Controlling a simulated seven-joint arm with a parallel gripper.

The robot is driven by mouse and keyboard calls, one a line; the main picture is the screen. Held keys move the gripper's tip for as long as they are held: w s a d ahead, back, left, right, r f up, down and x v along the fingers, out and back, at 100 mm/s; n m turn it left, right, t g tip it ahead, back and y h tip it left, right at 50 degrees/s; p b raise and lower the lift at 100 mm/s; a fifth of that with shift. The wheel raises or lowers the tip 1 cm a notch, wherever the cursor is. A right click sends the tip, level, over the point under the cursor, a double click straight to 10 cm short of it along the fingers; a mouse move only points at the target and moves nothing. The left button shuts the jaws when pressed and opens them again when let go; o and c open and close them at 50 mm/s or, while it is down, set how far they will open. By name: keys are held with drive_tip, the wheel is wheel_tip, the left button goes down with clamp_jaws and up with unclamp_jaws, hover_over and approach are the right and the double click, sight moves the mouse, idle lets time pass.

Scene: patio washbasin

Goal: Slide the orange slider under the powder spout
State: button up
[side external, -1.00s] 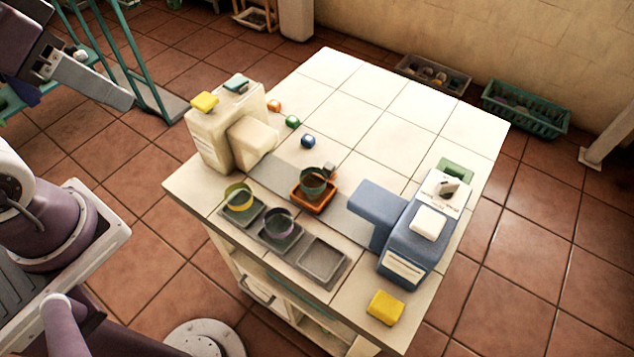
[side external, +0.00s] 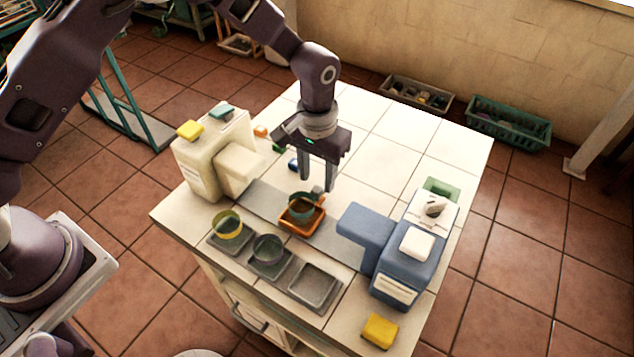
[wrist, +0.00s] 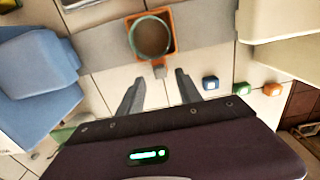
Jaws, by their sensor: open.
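The orange slider (side external: 297,229) sits on a grey track (side external: 262,203) between two dispensers, with a dark green cup (side external: 302,209) on it. It also shows in the wrist view (wrist: 171,22), with a small grey handle (wrist: 160,71) on the side nearer my gripper. My gripper (side external: 316,184) is open and empty, pointing down behind the slider; in the wrist view its fingertips (wrist: 157,82) stand apart, either side of the handle's line. A cream dispenser (side external: 200,165) with an overhang stands at the track's left end, a blue one (side external: 400,265) at its right. I cannot tell which overhang is the powder spout.
In front of the track, three grey trays hold a yellow cup (side external: 228,226), a dark cup (side external: 267,249) and nothing (side external: 314,286). A yellow block (side external: 380,331) lies at the front right. Small coloured cubes, including a blue one (wrist: 210,82), lie behind the track.

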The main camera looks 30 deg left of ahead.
sight(317, 189)
drive_tip(key=shift+f, duration=1.55)
clamp_jaws()
drive_tip(key=shift+r, duration=0.1)
